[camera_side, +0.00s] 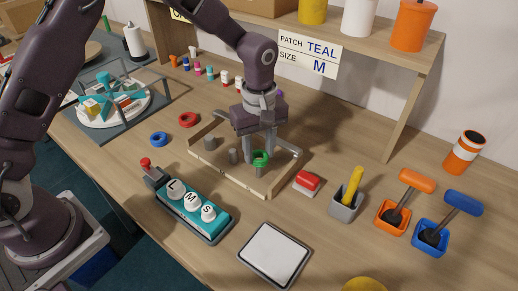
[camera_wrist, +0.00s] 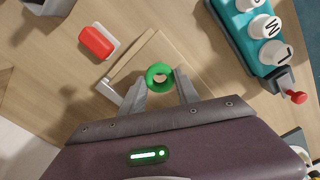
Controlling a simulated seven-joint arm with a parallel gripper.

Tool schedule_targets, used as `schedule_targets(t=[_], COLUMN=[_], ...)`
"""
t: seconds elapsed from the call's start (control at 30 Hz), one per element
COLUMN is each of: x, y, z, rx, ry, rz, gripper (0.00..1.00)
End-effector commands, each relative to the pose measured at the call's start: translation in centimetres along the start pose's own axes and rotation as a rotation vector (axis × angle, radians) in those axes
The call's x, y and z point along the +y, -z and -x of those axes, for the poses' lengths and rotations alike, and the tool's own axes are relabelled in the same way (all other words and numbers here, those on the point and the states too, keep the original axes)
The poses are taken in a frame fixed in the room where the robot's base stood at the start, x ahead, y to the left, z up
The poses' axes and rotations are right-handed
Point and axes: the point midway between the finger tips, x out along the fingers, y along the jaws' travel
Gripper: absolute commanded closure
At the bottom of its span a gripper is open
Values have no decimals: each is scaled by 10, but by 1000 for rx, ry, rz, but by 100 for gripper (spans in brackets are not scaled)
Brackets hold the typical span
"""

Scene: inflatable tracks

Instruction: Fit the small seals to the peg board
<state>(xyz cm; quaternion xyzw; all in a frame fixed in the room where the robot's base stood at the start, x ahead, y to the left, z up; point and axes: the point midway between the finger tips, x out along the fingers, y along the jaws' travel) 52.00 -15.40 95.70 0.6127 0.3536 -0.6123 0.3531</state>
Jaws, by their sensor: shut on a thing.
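A green seal (camera_side: 260,154) is between the fingertips of my gripper (camera_side: 259,160), over the right part of the peg board (camera_side: 221,177). In the wrist view the green seal (camera_wrist: 159,68) lies flat between the two grey fingers (camera_wrist: 161,88), and my gripper is shut on it. The peg board is a wooden frame with short grey pegs (camera_side: 209,143). A grey peg stands just under the green seal; I cannot tell whether the seal is around it or above it. A red seal (camera_side: 188,119) and a blue seal (camera_side: 159,139) lie on the table, left of the board.
A teal box with L, M and S buttons (camera_side: 190,206) stands in front of the board. A red-and-white block (camera_side: 307,183), a grey holder with a yellow handle (camera_side: 346,201) and a white pad (camera_side: 274,253) are to the right. Small bottles (camera_side: 211,72) line the back.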

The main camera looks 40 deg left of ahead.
Motion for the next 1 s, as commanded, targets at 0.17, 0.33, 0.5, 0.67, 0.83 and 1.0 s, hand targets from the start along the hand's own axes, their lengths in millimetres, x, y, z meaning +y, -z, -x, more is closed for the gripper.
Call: schedule_targets(t=[0.17, 0.33, 0.5, 0.67, 0.83, 1.0], x=[0, 0, 0, 0, 0, 0], y=[0, 0, 0, 0, 0, 0], z=[-1, -5, -10, -13, -18, -22], rx=[0, -1, -1, -1, -1, -1], ry=[0, 1, 0, 0, 0, 1], rz=[0, 0, 0, 0, 0, -1], gripper=[100, 100, 100, 100, 100, 100])
